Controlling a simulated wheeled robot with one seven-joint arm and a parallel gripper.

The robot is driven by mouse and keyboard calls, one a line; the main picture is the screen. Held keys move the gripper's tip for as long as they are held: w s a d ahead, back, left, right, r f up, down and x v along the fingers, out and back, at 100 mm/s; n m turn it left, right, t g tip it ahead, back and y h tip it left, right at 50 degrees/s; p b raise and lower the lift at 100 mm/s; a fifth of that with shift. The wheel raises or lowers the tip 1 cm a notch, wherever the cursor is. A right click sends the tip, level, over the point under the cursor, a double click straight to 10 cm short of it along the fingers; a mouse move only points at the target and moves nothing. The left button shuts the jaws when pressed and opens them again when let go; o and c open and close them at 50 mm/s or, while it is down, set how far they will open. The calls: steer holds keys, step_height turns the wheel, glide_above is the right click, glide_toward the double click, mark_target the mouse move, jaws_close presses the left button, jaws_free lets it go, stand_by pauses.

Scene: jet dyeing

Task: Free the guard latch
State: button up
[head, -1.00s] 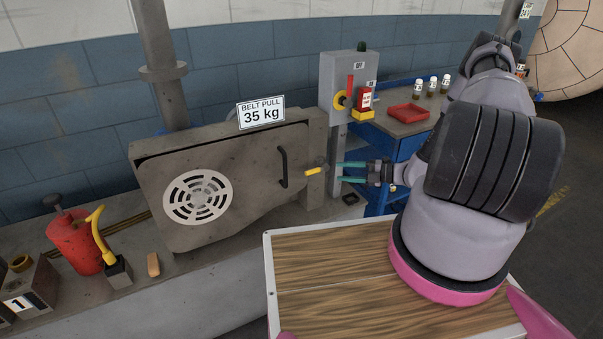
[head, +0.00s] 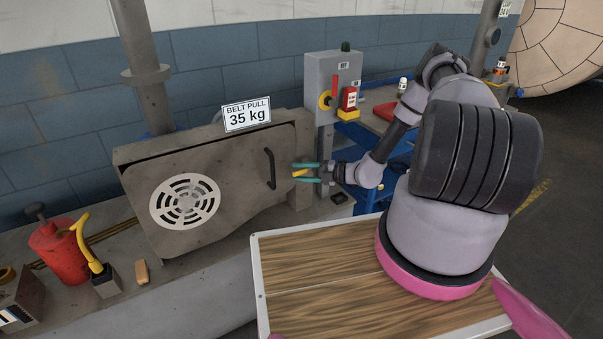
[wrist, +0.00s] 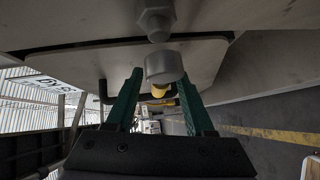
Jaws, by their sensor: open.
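The guard latch is a small yellow handle (head: 301,173) at the right edge of the grey guard (head: 230,206). In the head view my gripper (head: 294,173) has its two teal fingers open, one above and one below the yellow handle. In the wrist view the yellow handle (wrist: 159,90) shows between the spread fingers, partly behind a grey round boss (wrist: 163,65). I see a gap between each finger and the handle, so nothing is gripped. The guard looks closed, with a dark bar handle (head: 270,169) left of the latch.
A grey switch box (head: 325,70) with a red lever stands behind my gripper. A blue bench with a red tray (head: 385,111) is beyond my arm. A red can (head: 58,252) and a yellow-handled tool (head: 90,250) stand on the ledge at left.

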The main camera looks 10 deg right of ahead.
jaws_close()
stand_by(1.4)
